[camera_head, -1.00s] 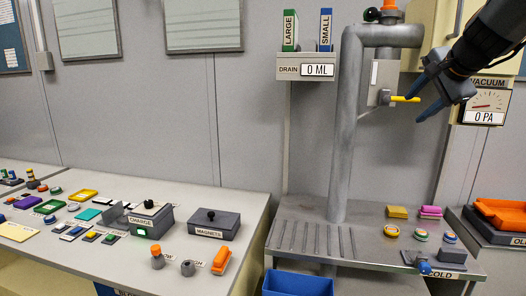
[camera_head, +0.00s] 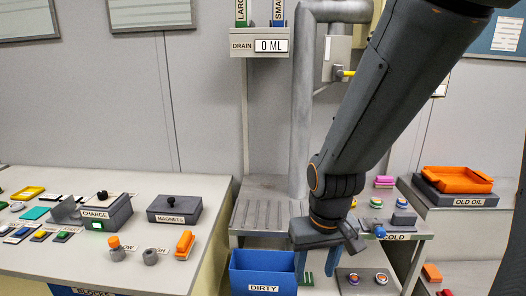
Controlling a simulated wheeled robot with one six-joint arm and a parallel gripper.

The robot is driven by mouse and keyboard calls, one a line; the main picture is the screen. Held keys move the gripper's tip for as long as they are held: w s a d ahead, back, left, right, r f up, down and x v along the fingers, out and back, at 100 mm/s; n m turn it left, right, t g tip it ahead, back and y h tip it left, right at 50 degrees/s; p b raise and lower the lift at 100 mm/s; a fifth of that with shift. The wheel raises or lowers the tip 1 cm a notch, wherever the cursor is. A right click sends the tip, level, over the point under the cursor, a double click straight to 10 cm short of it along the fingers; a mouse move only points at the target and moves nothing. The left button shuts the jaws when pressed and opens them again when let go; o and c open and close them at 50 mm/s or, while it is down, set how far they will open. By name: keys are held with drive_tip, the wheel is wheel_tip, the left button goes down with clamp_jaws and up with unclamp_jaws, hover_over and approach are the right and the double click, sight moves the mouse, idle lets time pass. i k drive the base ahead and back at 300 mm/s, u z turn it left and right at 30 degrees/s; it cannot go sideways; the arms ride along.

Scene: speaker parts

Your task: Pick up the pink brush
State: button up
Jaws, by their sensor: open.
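The pink brush (camera_head: 384,181) lies on the grey sink-side counter (camera_head: 412,218), to the right of my arm and near the back. It looks like a small magenta block, partly cut off from view by my arm. My gripper (camera_head: 320,258) hangs low at the counter's front, left of and nearer the camera than the brush. It is open, its fingers point down and partly hide behind its own body, and I see nothing held in it. The yellow brush spot beside the pink one is hidden behind my arm.
Round-topped items (camera_head: 376,203) and a COLD tap (camera_head: 381,232) sit close to the brush. A blue DIRTY bin (camera_head: 262,282) stands left of my gripper. An orange tray (camera_head: 452,180) is at right. A vertical pipe (camera_head: 301,110) rises behind the counter.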

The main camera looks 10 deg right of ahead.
sight(380, 182)
drive_tip(key=k, duration=0.5)
drive_tip(key=z, duration=1.95)
drive_tip(key=i, duration=1.5)
drive_tip(key=u, duration=2.05)
